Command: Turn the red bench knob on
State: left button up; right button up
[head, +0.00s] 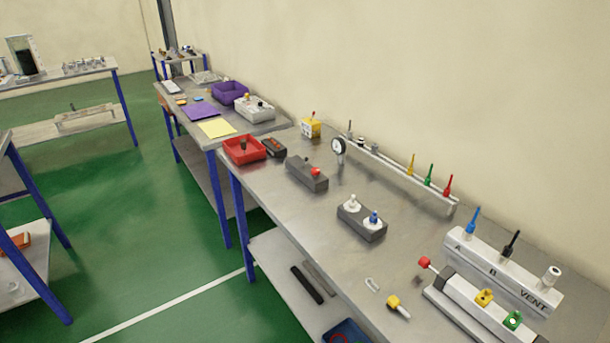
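Two red knob-like parts show on the metal bench (300,220) in the head view. One is a small red knob (314,171) on top of a dark grey block near the bench's middle. The other is a red round knob (424,262) at the left end of a white bar-shaped device (470,305) near the front right. I cannot tell which one is the bench knob, or whether either is on or off. Neither of my grippers is in view.
A dark block (371,229) with white and blue knobs stands mid-bench. A rail (395,172) with coloured nozzles runs along the wall. A white block lettered A, B, VENT (475,262) stands at right. A yellow-tipped part (393,301) lies loose in front. A red bin (236,156) is at left.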

aim_at(315, 172)
jog(key=i+j, duration=0.65)
jog(key=j, duration=0.25)
